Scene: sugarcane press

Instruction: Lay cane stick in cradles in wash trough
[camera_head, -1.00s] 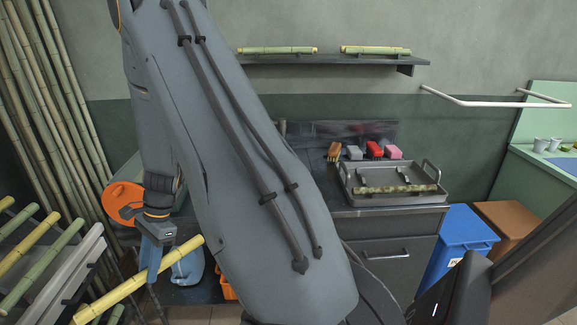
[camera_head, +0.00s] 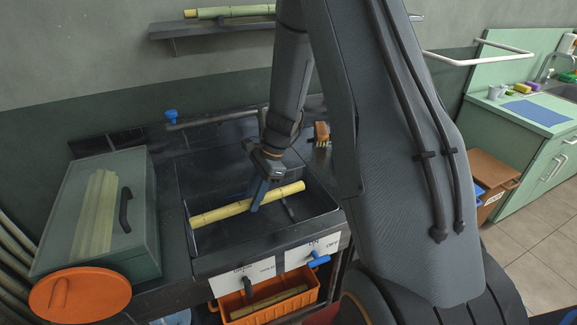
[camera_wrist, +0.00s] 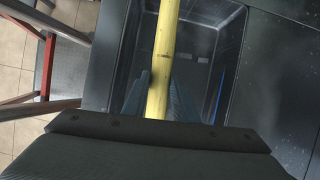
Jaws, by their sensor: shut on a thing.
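The yellow cane stick (camera_head: 222,211) is held across the dark wash trough (camera_head: 235,238), slightly tilted in the head view. My gripper (camera_head: 256,205) is shut on the stick near its middle, its blue-grey fingers pointing down. In the wrist view the stick (camera_wrist: 164,45) runs lengthwise between the fingers of my gripper (camera_wrist: 158,92), with the trough (camera_wrist: 225,45) beneath. A small grey piece (camera_head: 287,208), possibly a cradle, shows inside the trough. The other cradle is hidden or not clear. I cannot tell whether the stick touches anything below.
A green box (camera_head: 140,245) with a dark handle stands left of the trough, an orange round lid (camera_head: 80,293) before it. A faucet pipe (camera_head: 215,119) runs behind. Valve handles (camera_head: 318,259) sit on the front. An orange crate (camera_head: 240,312) with cane is below.

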